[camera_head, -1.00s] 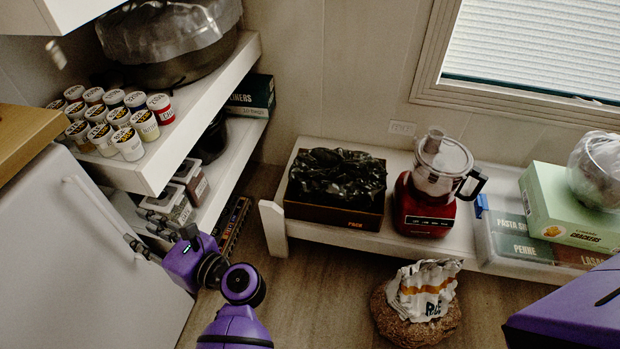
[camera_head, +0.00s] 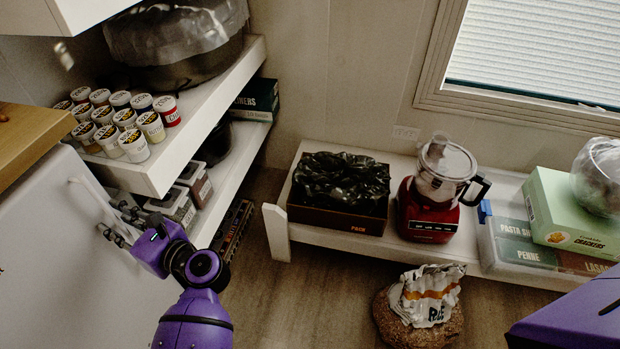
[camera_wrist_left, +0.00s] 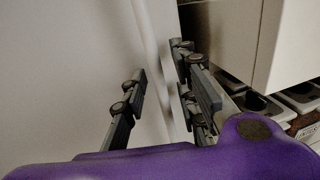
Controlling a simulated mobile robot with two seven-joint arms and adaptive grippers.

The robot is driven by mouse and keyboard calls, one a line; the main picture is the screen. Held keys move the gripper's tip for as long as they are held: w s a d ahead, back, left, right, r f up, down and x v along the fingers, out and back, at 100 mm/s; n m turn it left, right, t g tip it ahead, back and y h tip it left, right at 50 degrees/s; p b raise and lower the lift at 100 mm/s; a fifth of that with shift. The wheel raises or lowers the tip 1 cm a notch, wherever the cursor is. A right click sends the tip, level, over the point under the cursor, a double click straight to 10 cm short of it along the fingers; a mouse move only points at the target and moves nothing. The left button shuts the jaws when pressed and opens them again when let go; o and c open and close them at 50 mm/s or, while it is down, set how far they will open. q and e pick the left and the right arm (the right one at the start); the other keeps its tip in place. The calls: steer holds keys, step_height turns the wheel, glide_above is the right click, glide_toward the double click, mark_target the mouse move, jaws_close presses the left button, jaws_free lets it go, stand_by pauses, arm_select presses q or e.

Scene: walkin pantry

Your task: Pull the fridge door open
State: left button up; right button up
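The white fridge door (camera_head: 50,265) fills the lower left of the head view and looks shut. Its slim pale bar handle (camera_head: 88,192) runs along the door's right side. My left gripper (camera_head: 118,226) is at the lower part of the handle. In the left wrist view the gripper (camera_wrist_left: 160,95) is open, with one dark finger on each side of the pale handle (camera_wrist_left: 152,45). The door's face (camera_wrist_left: 65,75) lies behind the left finger. I cannot tell whether either finger touches the handle. My right gripper is out of view.
White shelves (camera_head: 215,90) with several small jars stand close to the right of the fridge. A wooden top (camera_head: 30,140) sits above the fridge. A rice bag (camera_head: 425,295) is on the floor, right of my left arm. The floor between is bare.

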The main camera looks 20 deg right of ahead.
arm_select(q)
jaws_close()
steer(key=shift+s, duration=0.1)
